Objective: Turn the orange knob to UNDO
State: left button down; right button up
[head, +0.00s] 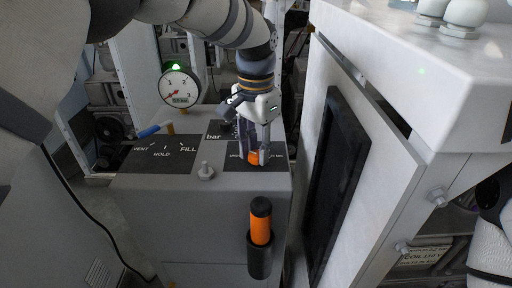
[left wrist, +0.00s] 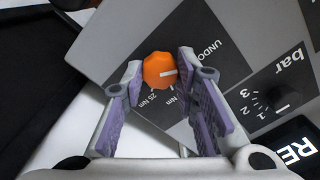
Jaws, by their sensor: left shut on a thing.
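The orange knob (head: 253,157) sits on a dark label plate on top of the grey cabinet. A "25 Nm" marking lies just below the knob. My left gripper (head: 256,153) reaches down from above and is shut on the knob; its purple-padded fingers (left wrist: 160,82) stand on either side of it. The fingers hide part of the plate in both views. My right gripper is not in view.
A pressure gauge (head: 179,88) stands behind the VENT/HOLD/FILL plate, with a blue-handled lever (head: 149,132). A black-and-orange handled tool (head: 261,228) sits in a front holder. A white cabinet (head: 385,150) rises close on the right. A small bar dial (left wrist: 286,97) is near the knob.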

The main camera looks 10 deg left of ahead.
aim_at(256, 154)
pick_arm(q)
jog(key=c, duration=1.3)
grip_release()
notch_tip(256, 154, up, 12)
jog(key=shift+f, duration=0.1)
